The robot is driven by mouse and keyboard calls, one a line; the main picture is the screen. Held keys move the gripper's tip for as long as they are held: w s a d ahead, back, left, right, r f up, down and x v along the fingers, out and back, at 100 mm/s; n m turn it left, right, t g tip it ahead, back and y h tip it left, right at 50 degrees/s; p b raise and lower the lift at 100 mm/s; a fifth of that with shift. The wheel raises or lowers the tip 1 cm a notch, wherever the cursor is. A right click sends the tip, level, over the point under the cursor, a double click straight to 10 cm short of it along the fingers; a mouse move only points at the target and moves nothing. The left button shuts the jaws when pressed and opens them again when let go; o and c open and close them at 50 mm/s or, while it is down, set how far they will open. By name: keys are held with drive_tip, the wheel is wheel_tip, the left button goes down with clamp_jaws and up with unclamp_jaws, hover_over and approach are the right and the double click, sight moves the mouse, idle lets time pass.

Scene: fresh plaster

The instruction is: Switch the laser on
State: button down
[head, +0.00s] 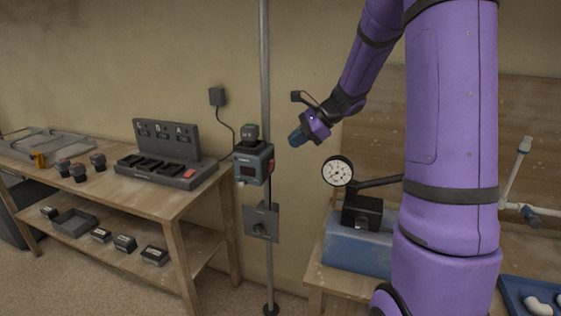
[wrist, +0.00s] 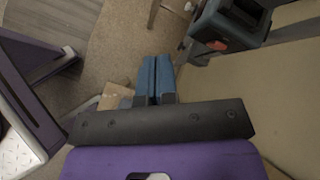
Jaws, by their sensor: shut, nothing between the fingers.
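The laser (head: 253,165) is a teal and dark grey box clamped to a vertical pole, with a dark block (head: 250,132) on top. A red switch (head: 271,168) shows on its right side; whether it is on or off I cannot tell. In the wrist view the laser (wrist: 230,28) is at the upper right, with the red part (wrist: 217,45) low on its near side. My gripper (head: 295,138) is right of the laser and a little higher, apart from it. Its blue fingers (wrist: 155,66) are shut and empty.
A grey bracket plate (head: 261,222) with a knob is lower on the pole (head: 265,60). Left, a wooden bench (head: 190,200) holds a charger (head: 165,165) and several dark blocks. Right, a dial gauge (head: 338,171) stands below my gripper. Bare wall lies between pole and gauge.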

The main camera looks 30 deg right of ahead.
drive_tip(key=w+d+f+m+t, duration=0.3)
drive_tip(key=w+d+f+m, duration=0.2)
drive_tip(key=d+f+m, duration=0.2)
drive_tip(key=d+f, duration=0.2)
drive_tip(key=d, duration=0.2)
drive_tip(key=shift+d, duration=0.35)
drive_tip(key=shift+w, duration=0.15)
approach(273, 163)
drive_tip(key=x, duration=0.3)
drive_tip(key=f+x, duration=0.1)
drive_tip(key=x, duration=0.1)
drive_tip(key=shift+s, duration=0.25)
drive_tip(key=shift+w+a+r, duration=0.2)
drive_tip(key=shift+w+a, duration=0.3)
drive_tip(key=shift+w, duration=0.2)
drive_tip(key=shift+h, duration=0.3)
